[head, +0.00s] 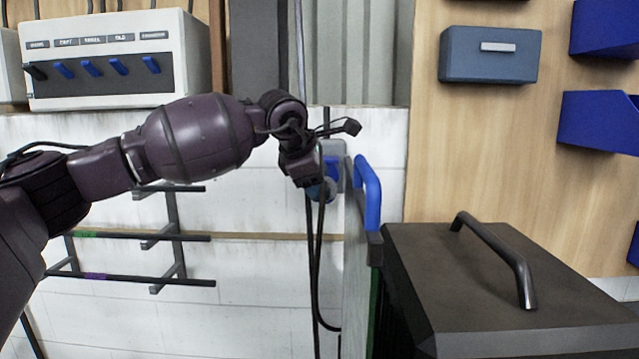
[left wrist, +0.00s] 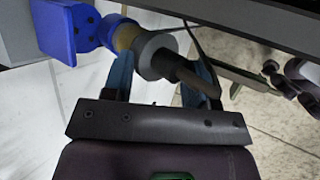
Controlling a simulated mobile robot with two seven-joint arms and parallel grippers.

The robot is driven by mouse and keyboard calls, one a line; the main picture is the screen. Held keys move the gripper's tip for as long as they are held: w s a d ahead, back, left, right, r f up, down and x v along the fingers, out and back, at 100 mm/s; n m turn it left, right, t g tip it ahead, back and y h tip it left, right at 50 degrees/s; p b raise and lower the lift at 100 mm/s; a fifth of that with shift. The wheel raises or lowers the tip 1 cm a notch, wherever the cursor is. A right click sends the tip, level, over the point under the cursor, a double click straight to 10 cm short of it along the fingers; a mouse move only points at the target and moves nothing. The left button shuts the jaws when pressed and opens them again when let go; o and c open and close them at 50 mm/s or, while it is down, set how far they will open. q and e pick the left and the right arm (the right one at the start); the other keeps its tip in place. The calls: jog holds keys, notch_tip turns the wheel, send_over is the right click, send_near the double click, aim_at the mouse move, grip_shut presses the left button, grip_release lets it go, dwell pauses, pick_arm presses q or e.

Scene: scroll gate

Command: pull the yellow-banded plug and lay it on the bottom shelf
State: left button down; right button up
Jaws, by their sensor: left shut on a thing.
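The plug (left wrist: 160,53) has a thick grey body and a yellowish band (left wrist: 126,36), with a dark cable end towards the lower right in the left wrist view. Its banded end meets a blue socket block (left wrist: 72,30); I cannot tell how deep it sits. My left gripper (left wrist: 165,78) is shut on the plug, with one blue finger on each side of its grey body. In the head view the left gripper (head: 318,190) is beside the blue fitting, and the plug is mostly hidden. The rack's bottom shelf (head: 140,279) is a dark bar with a purple mark. My right gripper is not visible.
Above the bottom shelf are a green-marked shelf (head: 140,237) and a top shelf (head: 185,188), partly behind my left arm. A dark cabinet (head: 500,285) with a handle stands at right, beside a panel with a blue handle (head: 369,190). Dark cables (head: 314,260) hang below the gripper.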

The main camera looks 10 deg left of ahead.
pick_arm(q)
jog(key=shift+s+d+r+b, duration=0.15)
jog(key=shift+s+d+b, duration=0.15)
jog(key=shift+s, duration=0.55)
jog(key=shift+s+b, duration=0.3)
jog(key=shift+s, duration=0.1)
jog(key=shift+r, duration=0.1)
